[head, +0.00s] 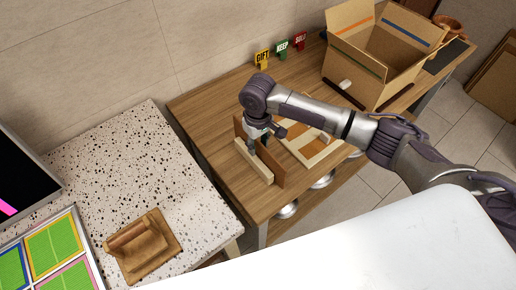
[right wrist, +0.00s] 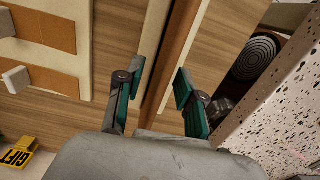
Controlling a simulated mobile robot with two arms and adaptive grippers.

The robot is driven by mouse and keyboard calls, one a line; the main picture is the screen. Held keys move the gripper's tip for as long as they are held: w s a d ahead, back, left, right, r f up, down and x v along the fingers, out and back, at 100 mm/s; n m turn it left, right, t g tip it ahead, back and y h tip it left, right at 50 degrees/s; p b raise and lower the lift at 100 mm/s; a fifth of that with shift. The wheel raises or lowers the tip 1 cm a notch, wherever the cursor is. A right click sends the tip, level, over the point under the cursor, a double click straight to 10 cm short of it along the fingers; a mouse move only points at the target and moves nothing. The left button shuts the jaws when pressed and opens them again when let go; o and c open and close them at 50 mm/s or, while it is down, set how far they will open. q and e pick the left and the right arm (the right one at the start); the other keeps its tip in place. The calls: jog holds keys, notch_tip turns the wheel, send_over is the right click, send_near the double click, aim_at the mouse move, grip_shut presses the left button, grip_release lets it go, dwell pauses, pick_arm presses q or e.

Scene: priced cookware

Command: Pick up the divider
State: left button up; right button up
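The thin upright brown board, which I take to be the divider (head: 278,170), stands on the wooden table with a pale wooden strip (head: 253,161) along its left side. My right gripper (head: 257,143) points down over the board's middle. In the right wrist view the gripper (right wrist: 158,84) is open, its teal-padded fingers on either side of the long upright pieces. No firm contact shows, and I cannot tell how deep the fingers reach. The gripper and arm hide part of the board in the head view. My left gripper is not in view.
A pale wooden frame (head: 312,153) lies right of the board, partly behind my right arm. An open cardboard box (head: 358,77) stands at the back right. GIFT (head: 262,56), KEEP and SOLD signs line the wall. A speckled counter (head: 110,165) is at left.

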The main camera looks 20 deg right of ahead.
jog(key=shift+f, duration=0.45)
grip_shut()
jog(key=shift+r, duration=0.1)
